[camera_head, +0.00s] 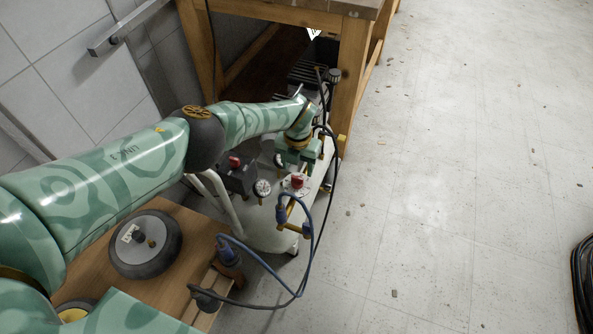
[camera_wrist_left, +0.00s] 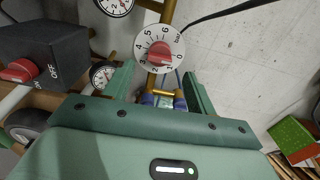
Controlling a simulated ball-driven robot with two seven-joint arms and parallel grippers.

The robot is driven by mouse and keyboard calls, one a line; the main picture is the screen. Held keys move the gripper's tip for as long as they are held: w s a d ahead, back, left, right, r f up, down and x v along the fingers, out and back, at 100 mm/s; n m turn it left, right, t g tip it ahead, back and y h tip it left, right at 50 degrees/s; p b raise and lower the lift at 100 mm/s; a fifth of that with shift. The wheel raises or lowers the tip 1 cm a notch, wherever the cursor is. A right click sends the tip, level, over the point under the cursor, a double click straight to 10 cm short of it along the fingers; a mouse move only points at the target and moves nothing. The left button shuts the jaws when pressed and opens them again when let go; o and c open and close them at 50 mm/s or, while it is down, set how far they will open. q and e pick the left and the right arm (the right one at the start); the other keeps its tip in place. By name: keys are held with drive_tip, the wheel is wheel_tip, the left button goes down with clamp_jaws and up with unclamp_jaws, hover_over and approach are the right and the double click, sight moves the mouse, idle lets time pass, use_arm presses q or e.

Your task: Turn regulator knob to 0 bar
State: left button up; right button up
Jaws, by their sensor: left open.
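The regulator knob (camera_head: 298,181) is red and sits on the white compressor, just below my left gripper in the head view. In the left wrist view the red knob (camera_wrist_left: 160,53) sits on a round white dial (camera_wrist_left: 149,40) with numbers and "bar" around its rim. I cannot tell surely which number it points at. My left gripper (camera_head: 297,158) is open and empty. In the left wrist view its two green fingers (camera_wrist_left: 158,78) stand apart, below the dial in the picture, and do not grip the knob. My right gripper is not in view.
A black ON/OFF switch box (camera_wrist_left: 45,52) with a red knob stands beside the dial. Pressure gauges (camera_head: 261,187) and a blue hose (camera_head: 308,215) are close by. A wooden workbench (camera_head: 351,70) stands behind. The floor at right is mostly clear; a coiled hose (camera_head: 583,280) lies at the edge.

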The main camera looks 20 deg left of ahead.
sight(298, 177)
use_arm(q)
wheel_tip(298, 177, up, 12)
drive_tip(key=p, duration=0.4)
drive_tip(key=shift+p, duration=0.4)
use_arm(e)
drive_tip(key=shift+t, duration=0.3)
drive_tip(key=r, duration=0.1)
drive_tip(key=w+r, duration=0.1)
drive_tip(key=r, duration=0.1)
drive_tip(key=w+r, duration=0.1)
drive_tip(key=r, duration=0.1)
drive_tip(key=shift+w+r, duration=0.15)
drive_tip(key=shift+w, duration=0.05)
use_arm(q)
drive_tip(key=shift+f, duration=0.15)
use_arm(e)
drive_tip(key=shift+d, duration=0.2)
